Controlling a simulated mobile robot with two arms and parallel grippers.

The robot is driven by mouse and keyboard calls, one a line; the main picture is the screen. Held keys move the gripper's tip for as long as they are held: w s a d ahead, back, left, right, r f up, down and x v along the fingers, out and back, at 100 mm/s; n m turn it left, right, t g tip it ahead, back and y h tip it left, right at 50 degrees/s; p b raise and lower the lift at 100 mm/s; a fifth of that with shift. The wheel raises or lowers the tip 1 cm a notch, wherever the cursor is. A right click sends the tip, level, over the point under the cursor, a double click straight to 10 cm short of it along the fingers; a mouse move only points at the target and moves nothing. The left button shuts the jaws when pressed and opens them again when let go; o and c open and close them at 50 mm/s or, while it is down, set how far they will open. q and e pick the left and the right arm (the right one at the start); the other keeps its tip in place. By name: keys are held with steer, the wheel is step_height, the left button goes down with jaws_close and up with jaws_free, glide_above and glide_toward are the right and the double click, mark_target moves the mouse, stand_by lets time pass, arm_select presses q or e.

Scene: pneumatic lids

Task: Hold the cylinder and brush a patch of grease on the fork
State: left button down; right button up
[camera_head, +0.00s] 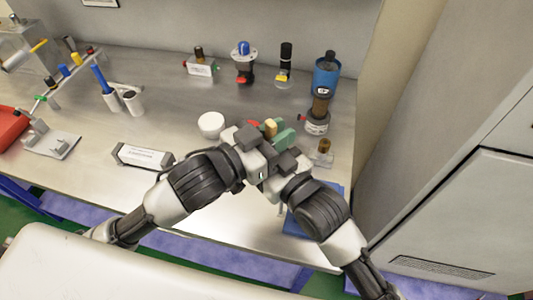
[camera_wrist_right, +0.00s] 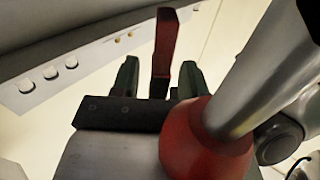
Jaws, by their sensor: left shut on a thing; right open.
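My left gripper (camera_head: 252,142) and my right gripper (camera_head: 284,162) are close together above the middle of the bench. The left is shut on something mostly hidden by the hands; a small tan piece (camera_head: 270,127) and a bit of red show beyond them. I cannot tell whether this is the cylinder. In the right wrist view, the green fingers of my right gripper (camera_wrist_right: 158,80) stand apart. A dark red bar (camera_wrist_right: 165,45) shows between them, not gripped. A silver rod-like shape (camera_wrist_right: 268,75) and a red rounded part (camera_wrist_right: 207,143) are close to the camera. I cannot make out the fork, brush or grease.
A white bowl (camera_head: 211,122) stands left of the hands. A labelled grey block (camera_head: 145,156) lies farther left. Several small fittings line the back. A cabinet (camera_head: 455,215) closes off the right.

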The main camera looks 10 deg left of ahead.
jaws_close()
arm_select(q)
steer(key=c, duration=0.9)
jaws_free()
steer(key=shift+c, duration=0.2)
steer(key=shift+s+d, duration=0.1)
